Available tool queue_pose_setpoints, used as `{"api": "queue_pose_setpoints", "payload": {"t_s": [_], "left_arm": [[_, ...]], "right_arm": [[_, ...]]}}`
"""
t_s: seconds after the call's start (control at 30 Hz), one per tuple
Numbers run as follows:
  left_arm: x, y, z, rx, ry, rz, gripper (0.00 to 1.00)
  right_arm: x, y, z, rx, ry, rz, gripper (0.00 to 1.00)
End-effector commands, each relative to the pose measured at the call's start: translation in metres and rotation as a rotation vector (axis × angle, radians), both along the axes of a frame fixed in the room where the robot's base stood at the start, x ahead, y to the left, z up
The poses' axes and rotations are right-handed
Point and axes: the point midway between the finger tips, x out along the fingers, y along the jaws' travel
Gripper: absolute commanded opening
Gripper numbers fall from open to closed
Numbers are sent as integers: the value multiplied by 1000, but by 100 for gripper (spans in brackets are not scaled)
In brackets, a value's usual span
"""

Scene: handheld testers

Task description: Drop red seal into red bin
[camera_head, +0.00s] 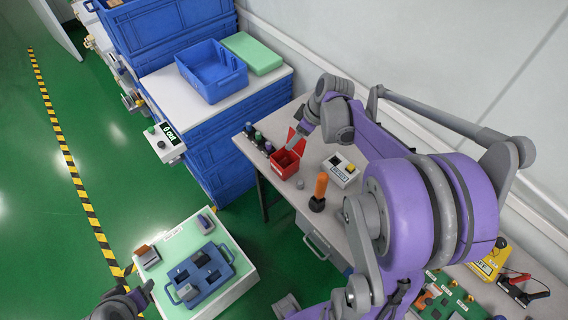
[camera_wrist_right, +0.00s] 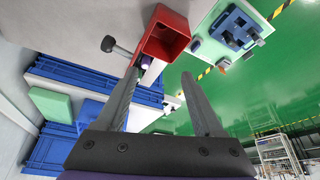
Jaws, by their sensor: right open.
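The red bin (camera_head: 283,170) stands on the grey workbench with its red lid raised. My right gripper (camera_head: 303,128) is just above and beside the bin. In the right wrist view, the fingers of my right gripper (camera_wrist_right: 161,76) are spread with nothing held between them. The red bin (camera_wrist_right: 181,22) lies beyond the fingertips there, its opening partly visible. I cannot make out a separate red seal in either view; much of the bin's inside is hidden. My left gripper (camera_head: 128,299) is at the lower left, near the green-topped stand, and its jaws are unclear.
Several small capped bottles (camera_head: 258,139) stand left of the bin. A blue tray (camera_head: 186,292) lies on the stand. Blue crates (camera_head: 205,140) rise beyond the bench.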

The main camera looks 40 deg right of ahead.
Motion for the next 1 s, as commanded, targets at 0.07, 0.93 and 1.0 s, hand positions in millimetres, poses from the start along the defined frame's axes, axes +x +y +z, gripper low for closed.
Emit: {"api": "queue_pose_setpoints", "payload": {"t_s": [0.07, 0.93, 1.0], "left_arm": [[1, 0, 3, 0, -2, 0, 59], [3, 0, 7, 0, -5, 0, 59], [3, 0, 7, 0, -5, 0, 59]], "right_arm": [[-6, -3, 18, 1, -1, -3, 70], [-25, -12, 67, 1, -1, 1, 70], [-25, -8, 67, 0, 1, -2, 70]]}}
